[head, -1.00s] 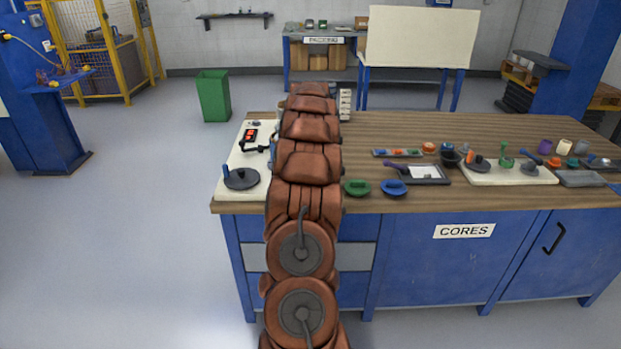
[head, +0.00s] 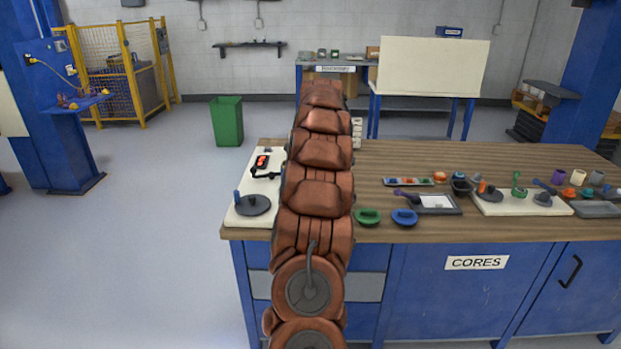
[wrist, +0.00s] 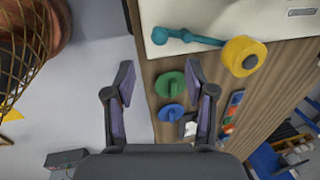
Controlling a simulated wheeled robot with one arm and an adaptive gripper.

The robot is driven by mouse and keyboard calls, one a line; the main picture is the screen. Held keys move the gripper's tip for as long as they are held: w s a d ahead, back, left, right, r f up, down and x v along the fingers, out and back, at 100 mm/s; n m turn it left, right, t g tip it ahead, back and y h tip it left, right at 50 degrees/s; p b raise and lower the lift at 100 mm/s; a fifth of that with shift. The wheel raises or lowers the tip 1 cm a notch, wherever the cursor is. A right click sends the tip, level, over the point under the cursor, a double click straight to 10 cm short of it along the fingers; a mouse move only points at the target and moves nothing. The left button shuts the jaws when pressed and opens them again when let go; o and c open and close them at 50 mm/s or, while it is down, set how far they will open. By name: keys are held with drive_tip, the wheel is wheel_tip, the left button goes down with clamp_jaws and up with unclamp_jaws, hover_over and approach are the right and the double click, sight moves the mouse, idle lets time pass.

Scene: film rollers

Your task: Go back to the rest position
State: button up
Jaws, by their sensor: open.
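My gripper (wrist: 158,70) is open in the wrist view, with nothing between its two fingers. It is above the scene near the edge of the wooden workbench (wrist: 165,68). My gripper is not seen in the head view; my copper-coloured arm reaches forward over the left part of the workbench (head: 420,160) and hides part of it.
A white board (head: 240,205) with a dark disc is left of my arm. A yellow roller with a teal handle (wrist: 245,57) shows in the wrist view. Trays, cups and small tools stand at the bench's right. A green bin (head: 227,121) stands on open floor at left.

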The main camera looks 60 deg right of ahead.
drive_tip(key=w+a+r+n+y, duration=0.15)
drive_tip(key=a+n, duration=0.35)
drive_tip(key=a, duration=0.7)
drive_tip(key=w+a+r+n+p, duration=0.1)
drive_tip(key=w+a+r+n, duration=0.3)
drive_tip(key=a, duration=0.8)
drive_tip(key=w+a+n+y, duration=0.1)
drive_tip(key=a+n, duration=0.5)
drive_tip(key=a, duration=0.6)
drive_tip(key=s+a+n+g, duration=0.1)
drive_tip(key=s+a+n, duration=0.35)
drive_tip(key=a, duration=0.45)
drive_tip(key=s+a+f+n+g, duration=0.1)
drive_tip(key=s+a+f+n, duration=0.2)
drive_tip(key=s, duration=0.7)
drive_tip(key=s+a+f+n+p, duration=0.1)
drive_tip(key=s+a+f+n, duration=0.1)
drive_tip(key=s+a+n, duration=0.6)
drive_tip(key=s+a, duration=0.3)
drive_tip(key=shift+s+f+g, duration=0.25)
drive_tip(key=shift+f+g, duration=0.15)
drive_tip(key=shift+h, duration=0.25)
